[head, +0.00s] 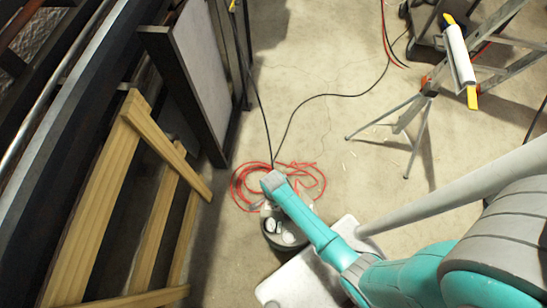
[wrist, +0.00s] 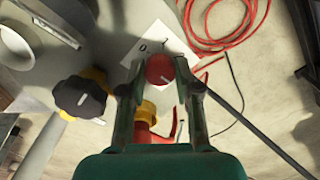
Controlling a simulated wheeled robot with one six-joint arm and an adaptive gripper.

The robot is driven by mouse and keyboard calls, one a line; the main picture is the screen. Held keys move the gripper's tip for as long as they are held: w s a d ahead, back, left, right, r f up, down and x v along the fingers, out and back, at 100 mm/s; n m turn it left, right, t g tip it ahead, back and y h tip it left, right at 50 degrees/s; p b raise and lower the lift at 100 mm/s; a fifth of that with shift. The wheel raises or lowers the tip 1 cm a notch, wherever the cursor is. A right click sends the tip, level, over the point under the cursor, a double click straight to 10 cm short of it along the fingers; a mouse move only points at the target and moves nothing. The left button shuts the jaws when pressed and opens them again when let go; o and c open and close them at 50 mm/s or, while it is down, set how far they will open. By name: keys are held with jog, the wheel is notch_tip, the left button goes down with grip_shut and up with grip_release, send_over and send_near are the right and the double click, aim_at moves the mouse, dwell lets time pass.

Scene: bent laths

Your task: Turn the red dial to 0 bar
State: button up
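The red dial (wrist: 160,70) shows in the wrist view as a round red knob with a short pale mark on its face. A white card (wrist: 176,36) with dark numerals lies behind it; a 0 seems to stand at its left. My gripper (wrist: 159,68) has its fingers apart, one on each side of the dial. I cannot tell whether the fingertips touch it. In the head view my arm reaches down to the middle of the floor, and I cannot make out the dial there.
A black knob (wrist: 80,97) with yellow behind it stands left of my gripper. A red lever fitting with a yellow part (wrist: 147,110) sits between my fingers' bases. A red hose coil (head: 240,187) lies on the floor. Wooden laths (head: 105,190) stand left, a tripod (head: 408,120) right.

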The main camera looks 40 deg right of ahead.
grip_shut()
